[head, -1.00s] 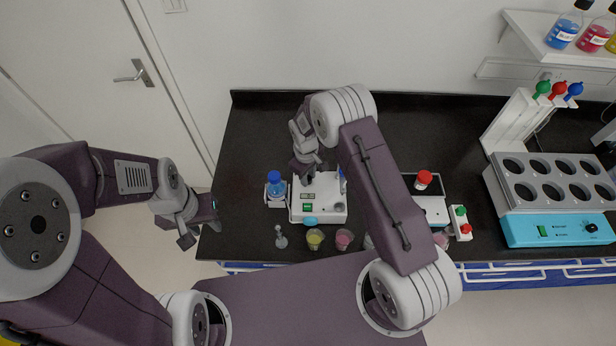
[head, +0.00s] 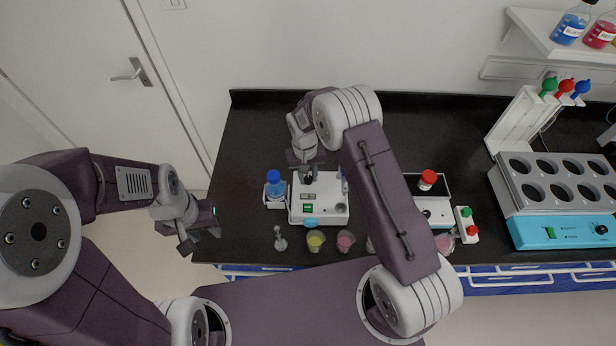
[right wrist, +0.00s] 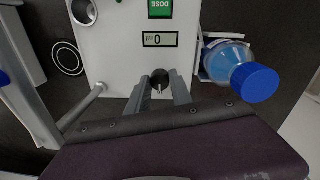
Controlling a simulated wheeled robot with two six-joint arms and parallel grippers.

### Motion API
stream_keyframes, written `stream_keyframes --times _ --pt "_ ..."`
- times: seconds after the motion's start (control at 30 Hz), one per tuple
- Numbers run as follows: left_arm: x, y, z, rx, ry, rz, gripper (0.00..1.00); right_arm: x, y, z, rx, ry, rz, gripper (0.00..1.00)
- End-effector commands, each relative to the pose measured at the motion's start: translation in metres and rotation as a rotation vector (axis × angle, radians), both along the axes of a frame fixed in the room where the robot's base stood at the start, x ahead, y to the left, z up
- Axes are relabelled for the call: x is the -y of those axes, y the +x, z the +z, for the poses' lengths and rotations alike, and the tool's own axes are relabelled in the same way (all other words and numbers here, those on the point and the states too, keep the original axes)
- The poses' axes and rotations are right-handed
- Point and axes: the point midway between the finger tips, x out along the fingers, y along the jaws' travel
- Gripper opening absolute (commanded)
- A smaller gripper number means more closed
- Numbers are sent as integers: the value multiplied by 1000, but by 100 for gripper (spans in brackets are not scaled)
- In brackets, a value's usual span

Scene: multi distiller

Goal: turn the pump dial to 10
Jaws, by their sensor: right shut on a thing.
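The pump (head: 332,205) is a white box on the black bench, with a green DOSE button (right wrist: 160,8) and a small display (right wrist: 160,40). The display appears to read 0 ml, upside down in the right wrist view. The black dial (right wrist: 160,77) has a pale pointer mark and sits below the display in that view. My right gripper (right wrist: 158,92) is shut on the dial, one finger on each side; in the head view it (head: 305,170) reaches the pump from behind. My left gripper (head: 203,236) is open and empty, left of the bench's front edge.
A blue-capped bottle (right wrist: 240,75) stands in a holder beside the pump. Small cups, a green one (head: 315,241) and a pink one (head: 345,241), stand in front. A red-knobbed device (head: 428,181) and a heating block (head: 560,190) are to the right.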

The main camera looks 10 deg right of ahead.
Motion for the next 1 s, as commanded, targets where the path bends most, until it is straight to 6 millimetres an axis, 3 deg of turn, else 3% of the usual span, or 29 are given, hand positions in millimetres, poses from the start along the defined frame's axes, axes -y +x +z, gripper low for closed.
stream_keyframes --times 0.57,0.6,0.67,1.0 --pt "0 0 -1 0 0 0 36 0 1 1 5 1 -33 0" --pt "0 0 -1 0 0 0 36 0 2 1 5 1 -33 32" --pt "0 0 -1 0 0 0 36 0 1 1 5 0 -33 48" --pt "0 0 -3 0 0 0 36 0 1 3 3 0 -32 48"
